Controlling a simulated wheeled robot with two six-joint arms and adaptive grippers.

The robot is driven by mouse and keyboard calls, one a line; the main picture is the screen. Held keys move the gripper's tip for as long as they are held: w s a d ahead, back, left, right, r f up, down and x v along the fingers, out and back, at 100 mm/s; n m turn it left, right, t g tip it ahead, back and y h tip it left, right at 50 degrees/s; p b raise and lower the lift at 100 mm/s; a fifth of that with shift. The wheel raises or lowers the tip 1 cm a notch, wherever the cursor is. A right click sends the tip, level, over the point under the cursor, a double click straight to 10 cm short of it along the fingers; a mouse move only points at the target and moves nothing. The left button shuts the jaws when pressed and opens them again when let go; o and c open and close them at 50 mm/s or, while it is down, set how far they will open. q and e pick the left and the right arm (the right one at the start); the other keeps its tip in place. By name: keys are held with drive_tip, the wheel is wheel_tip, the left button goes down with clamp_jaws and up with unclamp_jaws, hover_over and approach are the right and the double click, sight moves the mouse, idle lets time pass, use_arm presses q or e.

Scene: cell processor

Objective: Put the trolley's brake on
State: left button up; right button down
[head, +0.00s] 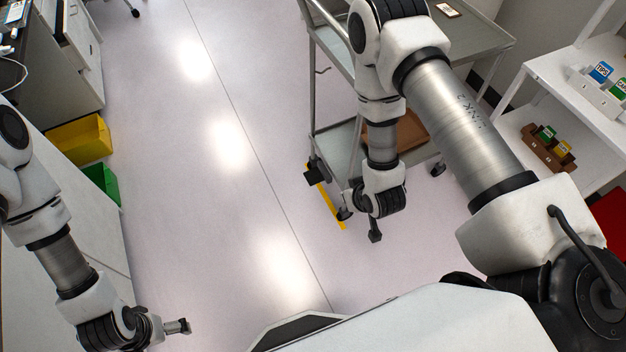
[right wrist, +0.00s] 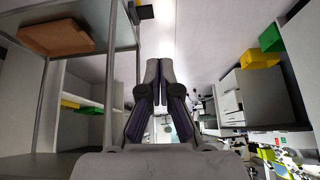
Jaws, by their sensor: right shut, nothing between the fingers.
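The grey trolley (head: 340,150) stands right of the middle in the head view, partly hidden behind my right arm. A black block (head: 312,172) sits at its near left corner, low down, with a yellow strip (head: 327,200) beside it near the floor. The block also shows in the right wrist view (right wrist: 145,13). I cannot tell which part is the brake. My right gripper (head: 375,237) is shut and empty, pointing down near the trolley's near end; its fingers meet in the right wrist view (right wrist: 160,75). My left gripper (head: 182,327) is at the lower left, away from the trolley; its jaw state is unclear.
A brown tray (head: 395,137) lies on the trolley's lower shelf. White shelves (head: 560,70) with small boxes stand at the right. A yellow bin (head: 80,138) and a green bin (head: 103,183) are at the left by the benches. The floor between is clear.

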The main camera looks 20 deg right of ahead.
drive_tip(key=w+f+t+b, duration=0.3)
drive_tip(key=w+f+b, duration=0.35)
drive_tip(key=w, duration=0.35)
drive_tip(key=t+b, duration=0.6)
drive_tip(key=b, duration=2.8)
hover_over(313, 181)
drive_tip(key=shift+n, duration=0.4)
drive_tip(key=f, duration=3)
drive_tip(key=shift+w+a+f, duration=0.1)
drive_tip(key=shift+w+f, duration=0.1)
drive_tip(key=shift+f, duration=0.1)
drive_tip(key=f, duration=0.1)
drive_tip(key=f+b, duration=0.1)
drive_tip(key=shift+s+f, duration=0.2)
drive_tip(key=shift+f, duration=0.5)
use_arm(q)
wheel_tip(313, 181, down, 45)
drive_tip(key=shift+r, duration=0.15)
drive_tip(key=shift+w, duration=0.1)
